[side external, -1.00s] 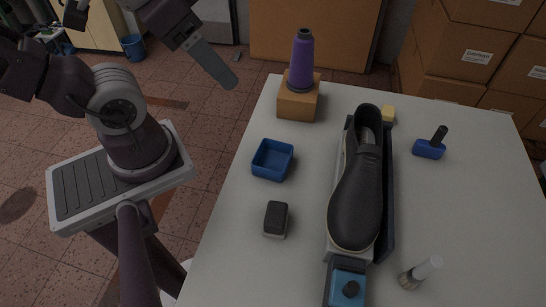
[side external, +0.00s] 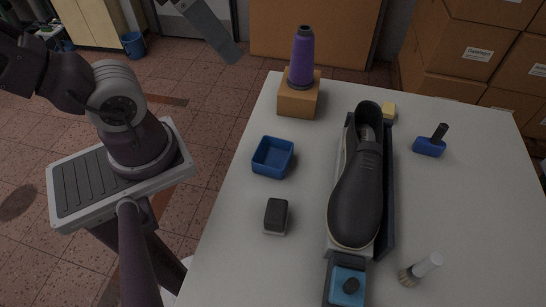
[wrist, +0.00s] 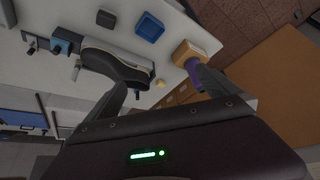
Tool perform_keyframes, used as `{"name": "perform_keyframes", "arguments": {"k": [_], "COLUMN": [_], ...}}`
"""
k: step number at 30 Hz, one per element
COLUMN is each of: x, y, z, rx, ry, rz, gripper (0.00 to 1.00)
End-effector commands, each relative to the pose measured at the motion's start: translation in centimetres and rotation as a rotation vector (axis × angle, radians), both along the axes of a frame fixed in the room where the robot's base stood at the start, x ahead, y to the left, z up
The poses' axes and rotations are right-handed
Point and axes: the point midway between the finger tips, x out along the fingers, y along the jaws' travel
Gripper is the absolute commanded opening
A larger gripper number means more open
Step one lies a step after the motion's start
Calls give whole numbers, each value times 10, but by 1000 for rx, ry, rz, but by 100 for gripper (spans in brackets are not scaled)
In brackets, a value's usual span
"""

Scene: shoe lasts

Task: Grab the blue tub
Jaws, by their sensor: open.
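The blue tub (side external: 272,157) is a small, square, open-topped container standing upright near the left edge of the white table. It looks empty. It also shows in the wrist view (wrist: 149,27), at the top. My gripper is mostly cut off by the top edge of the side view; one grey finger (side external: 210,30) shows there, high up and left of the tub, well apart from it. In the wrist view my gripper (wrist: 159,82) has its two fingers spread, with nothing held between them.
A purple thread cone (side external: 301,58) stands on an orange-brown block (side external: 299,97) behind the tub. A dark shoe (side external: 358,190) lies on a stand to the right. A dark block (side external: 276,216) sits in front of the tub. A blue-headed tool (side external: 429,146) and a brush (side external: 419,270) lie farther right.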

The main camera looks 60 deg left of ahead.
Motion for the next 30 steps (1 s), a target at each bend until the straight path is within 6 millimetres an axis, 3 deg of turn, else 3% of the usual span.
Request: {"name": "perform_keyframes", "arguments": {"k": [7,12,15,18,20,23,27,30], "x": [95,163,204,236,241,225,178,137], "y": [83,138,156,150,136,111,83,70], "z": [31,65,79,71,54,24,-3,-10], "rx": [260,478,585,599,536,364,72,-149], "ry": [-274,-502,-644,-765,-809,-841,-844,-836], "rz": [133,91,-46,-294,-462,-688,-895,-988], "gripper": [100,100,100,100,100,100,100,100]}}
